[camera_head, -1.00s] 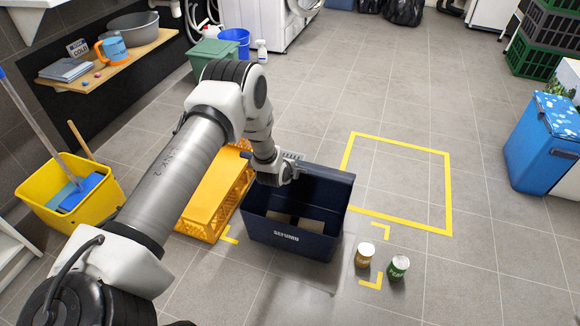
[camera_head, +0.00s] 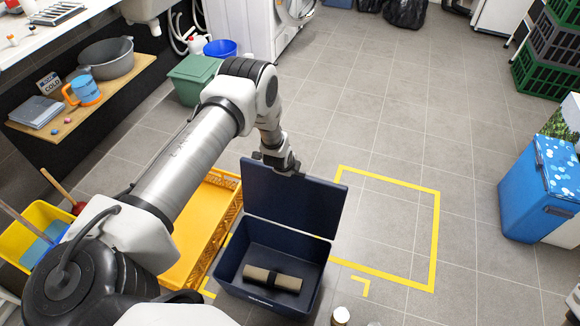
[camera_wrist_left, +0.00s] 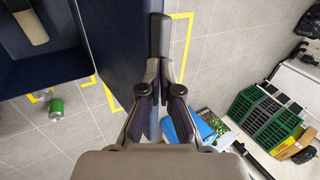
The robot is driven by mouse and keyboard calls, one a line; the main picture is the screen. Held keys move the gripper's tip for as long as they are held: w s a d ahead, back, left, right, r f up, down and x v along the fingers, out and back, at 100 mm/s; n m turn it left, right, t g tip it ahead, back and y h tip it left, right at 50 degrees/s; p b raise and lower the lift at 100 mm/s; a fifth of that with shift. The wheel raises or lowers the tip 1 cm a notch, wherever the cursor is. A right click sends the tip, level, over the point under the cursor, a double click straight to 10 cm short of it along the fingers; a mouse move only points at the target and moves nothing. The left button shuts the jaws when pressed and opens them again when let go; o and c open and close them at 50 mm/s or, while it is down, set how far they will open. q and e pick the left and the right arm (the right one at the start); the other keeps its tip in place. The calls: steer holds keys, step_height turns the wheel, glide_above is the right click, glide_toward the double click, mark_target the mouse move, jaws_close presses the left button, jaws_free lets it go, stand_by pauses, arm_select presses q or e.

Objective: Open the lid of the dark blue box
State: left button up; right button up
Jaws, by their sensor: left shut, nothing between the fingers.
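The dark blue box (camera_head: 258,303) stands on the floor in the head view. Its lid (camera_head: 292,201) is up, standing steeply at the far side, so the inside shows. A beige roll with a dark band (camera_head: 272,279) lies inside. My left gripper (camera_head: 284,168) is at the lid's top edge, shut and empty. In the left wrist view the lid (camera_wrist_left: 112,40) rises beside my left gripper (camera_wrist_left: 160,88), and the box (camera_wrist_left: 35,76) is at the left. I cannot tell whether the fingers touch the lid. My right gripper is not in view.
A yellow crate (camera_head: 204,225) stands left of the box. Yellow tape (camera_head: 437,235) marks clear floor to its right. A can (camera_head: 340,315) stands at the bottom edge; a green can (camera_wrist_left: 57,105) shows in the wrist view. A blue cooler (camera_head: 535,195) stands far right.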

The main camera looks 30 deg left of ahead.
arm_select(q)
steer(key=o, duration=0.5)
steer(key=shift+w+f, duration=0.25)
steer(key=shift+f, duration=0.4)
steer(key=shift+o, duration=0.8)
steer(key=shift+s+f, duration=0.1)
steer(key=shift+s, duration=0.15)
steer(key=v, duration=1.4)
steer(key=shift+s+f, duration=0.15)
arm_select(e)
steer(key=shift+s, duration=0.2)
